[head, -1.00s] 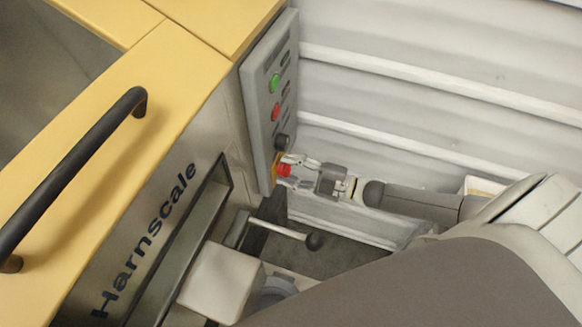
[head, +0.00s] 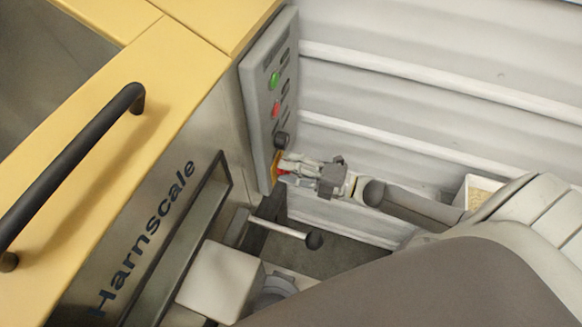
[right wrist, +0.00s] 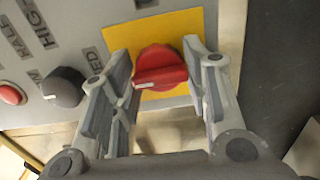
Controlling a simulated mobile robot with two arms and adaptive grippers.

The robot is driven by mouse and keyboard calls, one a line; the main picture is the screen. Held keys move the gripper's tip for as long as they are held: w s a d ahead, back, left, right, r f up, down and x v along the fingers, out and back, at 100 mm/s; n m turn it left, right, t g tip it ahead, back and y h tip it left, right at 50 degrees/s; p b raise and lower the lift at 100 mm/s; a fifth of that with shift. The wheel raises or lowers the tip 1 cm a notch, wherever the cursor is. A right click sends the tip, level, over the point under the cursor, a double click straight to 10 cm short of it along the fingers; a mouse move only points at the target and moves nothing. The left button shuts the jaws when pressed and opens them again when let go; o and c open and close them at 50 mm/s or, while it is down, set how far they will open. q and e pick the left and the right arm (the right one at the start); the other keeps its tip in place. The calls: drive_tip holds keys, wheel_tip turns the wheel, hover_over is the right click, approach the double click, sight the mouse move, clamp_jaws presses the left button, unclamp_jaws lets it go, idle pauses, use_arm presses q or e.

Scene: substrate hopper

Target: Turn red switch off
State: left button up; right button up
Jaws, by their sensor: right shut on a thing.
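The red switch (right wrist: 160,68) is a rotary knob on a yellow plate (right wrist: 195,22), low on the grey control panel (head: 258,105). In the right wrist view its white pointer mark faces left and slightly down. My right gripper (head: 284,167) is at the knob, with one finger on each side of it, and is shut on it. In the head view the fingers hide most of the knob. The gripper also shows in the right wrist view (right wrist: 160,60). My left gripper is not in view.
A black knob (right wrist: 64,87) and a red button (right wrist: 12,94) sit beside the red switch; a green button (head: 275,80) is higher on the panel. The yellow-topped Harnscale machine (head: 165,75) has a black handle (head: 75,165). A ribbed white wall (head: 420,60) stands behind.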

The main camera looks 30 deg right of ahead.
idle(0.4)
drive_tip(key=o, duration=1)
drive_tip(key=shift+o, duration=0.2)
drive_tip(key=v, duration=1.2)
drive_tip(key=shift+f, duration=0.1)
